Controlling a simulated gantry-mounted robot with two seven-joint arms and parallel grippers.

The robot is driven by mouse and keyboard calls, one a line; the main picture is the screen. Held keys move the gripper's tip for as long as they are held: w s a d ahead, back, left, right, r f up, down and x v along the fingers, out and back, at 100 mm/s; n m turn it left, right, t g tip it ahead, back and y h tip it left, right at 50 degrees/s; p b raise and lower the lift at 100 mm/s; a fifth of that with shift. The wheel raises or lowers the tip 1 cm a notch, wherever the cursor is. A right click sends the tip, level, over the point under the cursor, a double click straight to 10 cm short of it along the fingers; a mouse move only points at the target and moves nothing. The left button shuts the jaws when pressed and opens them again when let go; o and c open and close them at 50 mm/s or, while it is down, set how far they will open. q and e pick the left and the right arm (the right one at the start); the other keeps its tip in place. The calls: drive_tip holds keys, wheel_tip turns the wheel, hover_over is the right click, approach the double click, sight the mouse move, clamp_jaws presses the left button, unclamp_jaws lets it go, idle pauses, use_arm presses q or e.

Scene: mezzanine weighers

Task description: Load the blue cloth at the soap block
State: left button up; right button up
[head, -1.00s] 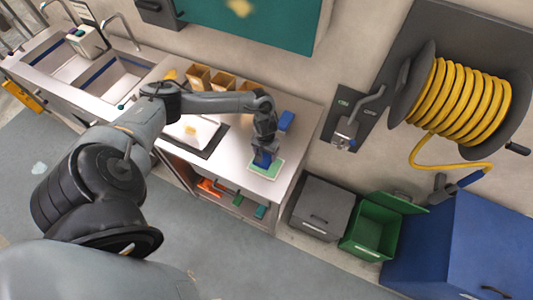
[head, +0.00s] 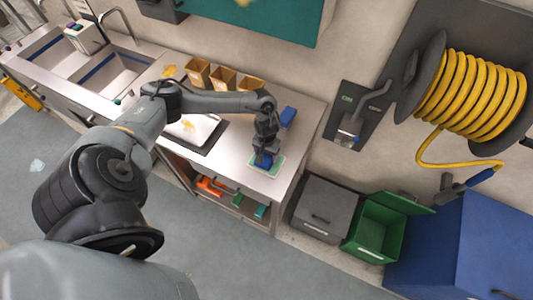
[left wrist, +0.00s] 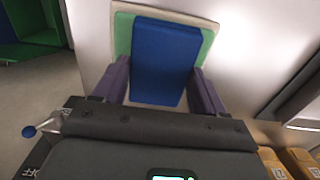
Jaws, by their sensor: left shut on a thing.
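My left gripper (head: 264,152) points down over the right end of the steel counter. Its two fingers are on either side of the blue cloth (left wrist: 165,55) and shut on it; the cloth looks like a flat, folded blue slab. The cloth also shows in the head view (head: 263,161), partly hidden by the gripper. Just under it lies a flat pale green and white piece (head: 276,163), which looks like the soap block; its rim shows around the cloth in the left wrist view (left wrist: 124,38). I cannot tell if they touch. My right gripper is not in view.
A blue block (head: 288,116) lies behind the gripper at the counter's back. Grey (head: 321,207) and green (head: 374,232) bins stand on the floor at right.

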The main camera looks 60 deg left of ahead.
sight(267, 156)
use_arm(q)
drive_tip(key=shift+f, duration=0.5)
idle(0.8)
idle(0.5)
idle(0.8)
drive_tip(key=shift+f+p, duration=0.15)
drive_tip(key=shift+p, duration=0.15)
idle(0.9)
drive_tip(key=shift+r+p, duration=0.9)
drive_tip(key=shift+p, duration=0.2)
wheel_tip(267, 156, up, 5)
drive_tip(key=p, duration=0.7)
drive_tip(key=shift+r, duration=0.2)
drive_tip(key=shift+d, duration=0.1)
